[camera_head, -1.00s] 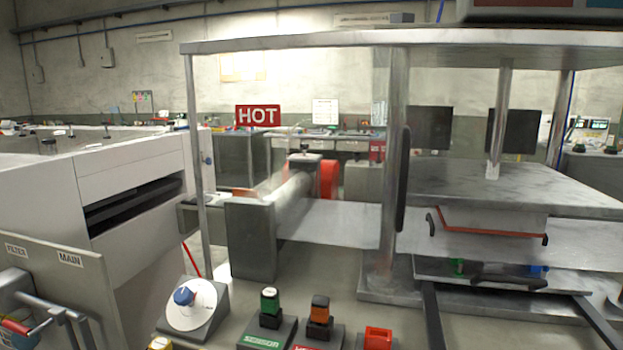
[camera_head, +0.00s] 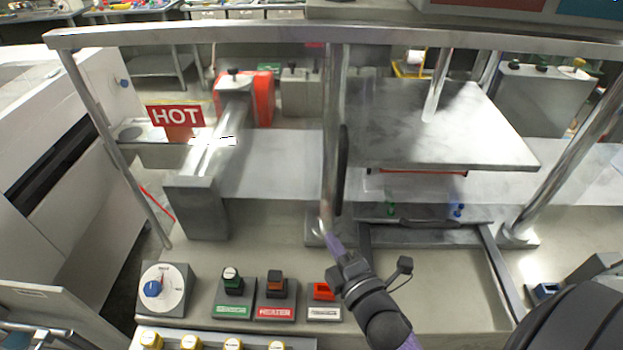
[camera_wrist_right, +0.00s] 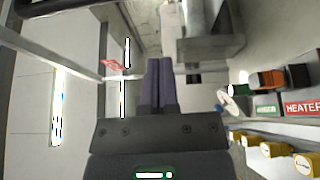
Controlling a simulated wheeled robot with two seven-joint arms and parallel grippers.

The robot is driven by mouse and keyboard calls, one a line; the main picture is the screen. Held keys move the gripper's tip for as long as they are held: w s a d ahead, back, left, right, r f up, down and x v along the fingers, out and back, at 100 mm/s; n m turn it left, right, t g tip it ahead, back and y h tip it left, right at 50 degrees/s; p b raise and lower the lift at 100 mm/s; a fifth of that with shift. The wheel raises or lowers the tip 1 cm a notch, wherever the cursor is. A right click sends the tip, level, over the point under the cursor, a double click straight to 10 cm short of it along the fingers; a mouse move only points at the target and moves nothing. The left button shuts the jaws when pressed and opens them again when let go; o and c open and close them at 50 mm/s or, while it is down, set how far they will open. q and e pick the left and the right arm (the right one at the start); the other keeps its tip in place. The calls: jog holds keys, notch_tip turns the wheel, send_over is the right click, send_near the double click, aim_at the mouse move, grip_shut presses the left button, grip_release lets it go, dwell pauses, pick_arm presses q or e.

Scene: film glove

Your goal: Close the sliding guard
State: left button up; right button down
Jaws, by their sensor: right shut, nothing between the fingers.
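The guard's frame stands in front of the press in the head view. A dark vertical handle (camera_head: 342,170) shows just right of its middle post (camera_head: 331,130). Any clear panel of the guard is hard to make out. My right gripper (camera_head: 328,232) is shut and empty, with purple fingers pointing up in front of the foot of the middle post, below the handle. I cannot tell whether it touches the post. The wrist view shows the same fingers (camera_wrist_right: 158,85) together with nothing between them. My left gripper is not in view.
A red HOT sign (camera_head: 176,115) is at the left. Yellow knobs (camera_head: 190,342) sit below. The press plate (camera_head: 440,130) is behind the frame.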

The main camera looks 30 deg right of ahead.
send_near(301, 191)
jog(key=w, duration=0.4)
jog(key=shift+w+d, duration=0.15)
jog(key=shift+w, duration=0.1)
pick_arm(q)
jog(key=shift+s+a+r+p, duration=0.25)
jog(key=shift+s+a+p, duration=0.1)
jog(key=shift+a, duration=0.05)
pick_arm(e)
jog(key=s+d, duration=0.2)
jog(key=shift+s+d, duration=0.3)
jog(key=shift+s, duration=0.1)
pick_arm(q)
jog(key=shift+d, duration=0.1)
pick_arm(e)
jog(key=shift+d, duration=0.1)
